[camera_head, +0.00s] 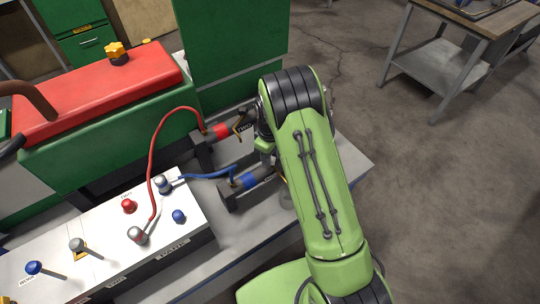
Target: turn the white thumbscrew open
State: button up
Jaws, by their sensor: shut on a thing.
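My green arm (318,190) reaches in from the bottom right to the area beside the bench. Its bulky wrist end covers what lies beneath it. My gripper's fingers are hidden behind the arm, so their hold does not show. I cannot make out a white thumbscrew anywhere in this view.
A green machine with a red top (95,92) stands behind. Floor at the right is clear up to a table (440,65).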

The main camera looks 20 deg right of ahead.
jog(key=o, duration=1)
jog(key=shift+o, duration=0.2)
notch_tip(320, 180, up, 16)
jog(key=p, duration=0.2)
jog(key=shift+f, duration=0.1)
